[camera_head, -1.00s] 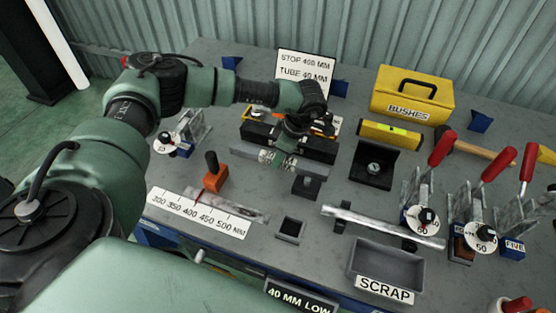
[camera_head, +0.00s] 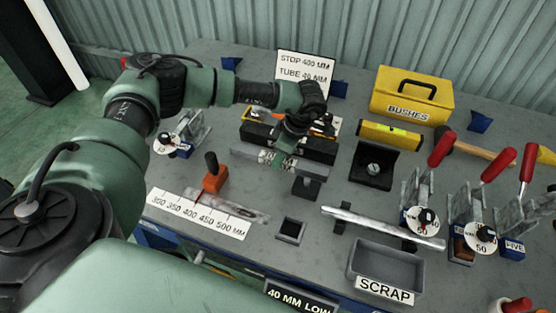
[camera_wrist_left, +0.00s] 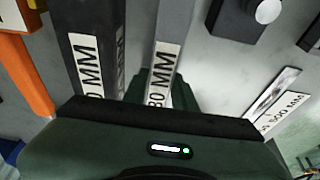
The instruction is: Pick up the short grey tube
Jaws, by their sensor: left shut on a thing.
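A short grey square tube (camera_head: 308,169) with a white label lies at mid-table, in front of a longer black bar (camera_head: 318,149). My left gripper (camera_head: 280,160) reaches down over the grey tube from behind. In the left wrist view the grey tube (camera_wrist_left: 168,35) runs between the dark green fingers (camera_wrist_left: 162,95), and its label ends in "80 MM". The fingers are shut on it. The black bar (camera_wrist_left: 92,25) lies alongside it, outside the fingers. I cannot tell whether the tube is clear of the table. My right gripper is not in view.
An orange-handled tool (camera_head: 213,178) and a scale plate (camera_head: 200,214) lie front left. A black block (camera_head: 306,187) and a small square holder (camera_head: 290,229) stand in front. A silver bar (camera_head: 375,225), a scrap tray (camera_head: 352,262) and red-handled clamps (camera_head: 441,148) are to the right.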

